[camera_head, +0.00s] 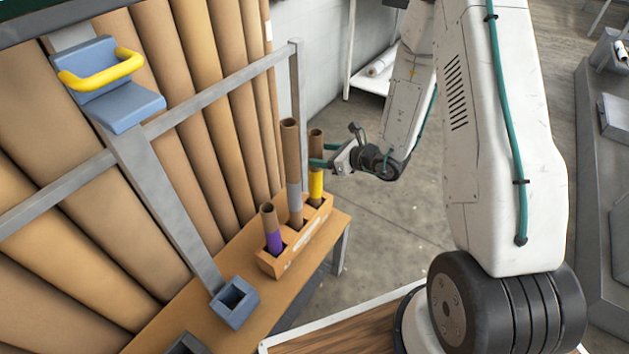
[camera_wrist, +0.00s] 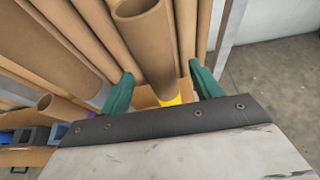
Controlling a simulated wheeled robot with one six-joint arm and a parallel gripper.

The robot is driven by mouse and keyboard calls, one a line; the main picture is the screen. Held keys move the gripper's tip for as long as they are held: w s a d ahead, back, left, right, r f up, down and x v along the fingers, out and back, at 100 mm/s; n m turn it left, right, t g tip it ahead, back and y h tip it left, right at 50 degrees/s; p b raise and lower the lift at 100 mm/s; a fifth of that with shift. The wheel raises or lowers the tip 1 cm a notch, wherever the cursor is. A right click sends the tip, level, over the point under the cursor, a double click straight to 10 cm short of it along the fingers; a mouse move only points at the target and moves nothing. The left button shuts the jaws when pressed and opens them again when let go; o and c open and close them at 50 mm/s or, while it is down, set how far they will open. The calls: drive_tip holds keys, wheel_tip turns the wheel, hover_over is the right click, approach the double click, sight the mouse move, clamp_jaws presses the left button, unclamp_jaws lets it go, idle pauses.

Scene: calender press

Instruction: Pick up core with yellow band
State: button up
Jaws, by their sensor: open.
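The core with the yellow band (camera_head: 316,184) is a brown cardboard tube standing upright in the right slot of a wooden holder (camera_head: 292,257). In the wrist view its brown top (camera_wrist: 149,40) rises between my fingers, and a bit of yellow shows low down. My gripper (camera_head: 325,155) is at the core, above the yellow band. Its two green fingers (camera_wrist: 160,92) are open, one on each side of the core. I cannot tell whether either finger touches it.
A taller core with a grey band (camera_head: 294,200) and a core with a purple band (camera_head: 272,235) stand in the same holder, left of the yellow one. Large brown rolls (camera_head: 200,90) lean behind a grey rail (camera_head: 225,90). A blue-grey square socket (camera_head: 234,302) sits on the bench.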

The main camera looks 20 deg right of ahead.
sight(311, 153)
drive_tip(key=x, duration=0.5)
drive_tip(key=shift+a, duration=0.1)
clamp_jaws()
drive_tip(key=shift+r, duration=0.2)
wheel_tip(311, 153, up, 18)
idle(0.5)
drive_tip(key=shift+f, duration=0.15)
